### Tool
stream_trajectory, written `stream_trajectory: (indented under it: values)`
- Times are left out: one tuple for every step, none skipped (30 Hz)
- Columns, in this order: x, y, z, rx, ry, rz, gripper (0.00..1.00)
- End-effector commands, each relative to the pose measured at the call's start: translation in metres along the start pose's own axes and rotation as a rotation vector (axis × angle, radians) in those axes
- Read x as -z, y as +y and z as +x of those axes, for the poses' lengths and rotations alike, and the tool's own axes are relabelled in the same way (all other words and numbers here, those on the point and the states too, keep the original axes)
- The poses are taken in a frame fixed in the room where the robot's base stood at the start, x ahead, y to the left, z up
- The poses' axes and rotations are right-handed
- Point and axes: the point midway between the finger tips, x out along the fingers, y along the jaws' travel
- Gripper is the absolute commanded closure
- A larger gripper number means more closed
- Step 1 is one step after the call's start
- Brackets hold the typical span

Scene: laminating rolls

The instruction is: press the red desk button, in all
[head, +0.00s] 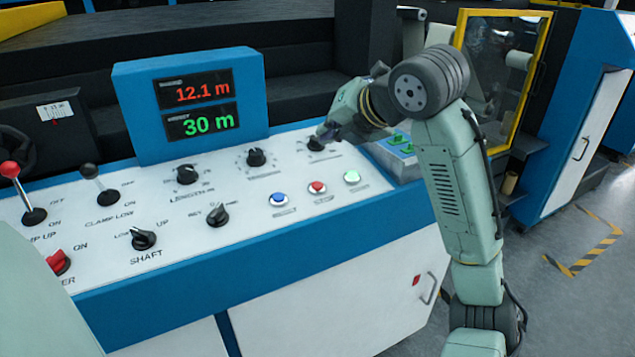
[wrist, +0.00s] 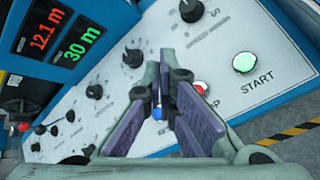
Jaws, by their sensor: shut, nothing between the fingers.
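The red desk button (head: 317,188) sits in a silver ring on the white slanted desk, between the blue button (head: 279,200) and the lit green button (head: 351,177). My gripper (head: 325,138) is shut and empty. It is over the back of the desk, beyond the button row and close to a black knob (head: 315,144); I cannot tell if they touch. In the wrist view the red button (wrist: 199,86) shows just right of my fingers (wrist: 161,68), which partly hide it and its label. The green button (wrist: 245,62) is labelled START. The blue button (wrist: 159,113) shows between the fingers.
Several black knobs, two levers and a red switch (head: 57,262) stand on the desk left of the buttons. A blue display box (head: 190,140) reading 12.1 m and 30 m rises behind. A small panel with green buttons (head: 400,146) is at the desk's right end.

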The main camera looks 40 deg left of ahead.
Motion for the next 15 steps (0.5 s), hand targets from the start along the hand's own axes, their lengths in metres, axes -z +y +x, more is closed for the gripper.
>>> stream_trajectory:
  values:
    - [0.0, 0.0, 0.0, -0.001, 0.0, 0.0, 1.0]
    - [0.0, 0.0, 0.0, -0.001, -0.001, 0.001, 1.0]
    - [0.001, 0.0, 0.001, -0.001, -0.001, 0.001, 1.0]
    - [0.001, -0.001, 0.001, -0.001, -0.001, 0.001, 1.0]
    - [0.002, -0.001, 0.002, -0.001, -0.001, 0.001, 1.0]
    - [0.003, -0.002, 0.003, -0.001, -0.001, 0.001, 1.0]
    - [0.004, -0.003, 0.004, -0.002, -0.001, 0.001, 1.0]
    - [0.005, -0.004, 0.006, -0.002, -0.001, 0.001, 1.0]
    - [0.006, -0.006, 0.008, -0.002, -0.001, 0.001, 1.0]
    - [0.008, -0.007, 0.01, -0.002, -0.001, 0.001, 1.0]
    - [0.01, -0.009, 0.012, -0.002, 0.0, 0.001, 1.0]
    - [0.012, -0.011, 0.015, -0.002, 0.0, 0.002, 1.0]
    - [0.014, -0.013, 0.018, -0.002, 0.0, 0.002, 1.0]
    - [0.016, -0.015, 0.021, -0.002, 0.0, 0.002, 1.0]
    - [0.019, -0.018, 0.025, -0.002, 0.0, 0.002, 1.0]
